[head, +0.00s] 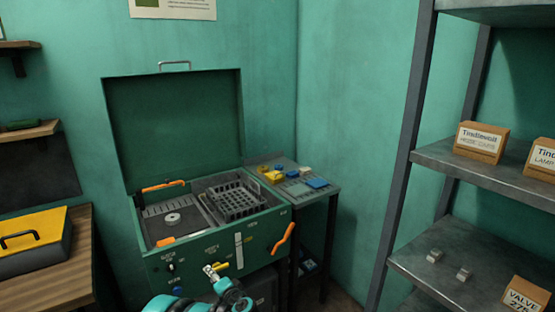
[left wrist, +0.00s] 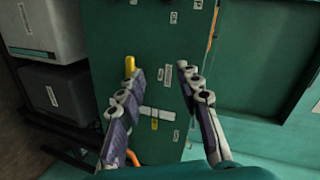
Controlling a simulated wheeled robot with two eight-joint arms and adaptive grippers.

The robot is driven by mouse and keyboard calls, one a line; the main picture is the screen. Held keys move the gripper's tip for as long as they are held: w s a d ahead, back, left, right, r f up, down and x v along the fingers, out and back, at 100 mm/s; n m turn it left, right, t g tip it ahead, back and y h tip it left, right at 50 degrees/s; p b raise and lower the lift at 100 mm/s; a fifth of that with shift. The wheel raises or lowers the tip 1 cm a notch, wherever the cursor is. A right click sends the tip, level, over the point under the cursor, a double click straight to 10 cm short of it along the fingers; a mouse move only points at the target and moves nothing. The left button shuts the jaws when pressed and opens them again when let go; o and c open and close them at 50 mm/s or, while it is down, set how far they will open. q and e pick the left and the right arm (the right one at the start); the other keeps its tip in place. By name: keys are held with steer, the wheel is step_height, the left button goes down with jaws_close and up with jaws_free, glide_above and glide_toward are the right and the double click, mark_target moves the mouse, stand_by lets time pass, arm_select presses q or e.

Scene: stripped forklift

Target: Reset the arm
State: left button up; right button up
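My left gripper (head: 214,270) reaches up from the bottom of the head view, in front of the green machine's front panel (head: 192,262). In the left wrist view its two fingers (left wrist: 160,74) stand apart with nothing between them, so it is open and empty. The labelled green panel (left wrist: 150,28) lies beyond the fingertips. A yellow lever (left wrist: 130,65) shows beside one finger; I cannot tell whether they touch. My right gripper is in neither view.
The machine's lid (head: 175,125) stands open, over a basket (head: 235,198). An orange handle (head: 284,238) sticks out at its front right. A side table (head: 325,191) holds small yellow and blue parts. A metal shelf (head: 490,175) stands right, a yellow case (head: 38,232) left.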

arm_select(q)
steer(key=s+a+r+n+g+h, duration=0.2)
steer(key=s+r, duration=0.4)
steer(key=s, duration=0.1)
steer(key=s+d+r+n+g+h, duration=0.1)
steer(key=s+d+n+h, duration=0.1)
steer(key=s, duration=1.2)
steer(key=s+d+r+n+g+h, duration=0.1)
steer(key=s+d+n+h, duration=0.2)
steer(key=s, duration=1.1)
steer(key=shift+s+d+n+h, duration=0.2)
steer(key=shift+d+n+h, duration=0.1)
steer(key=shift+d+h, duration=0.55)
steer(key=shift+f, duration=0.1)
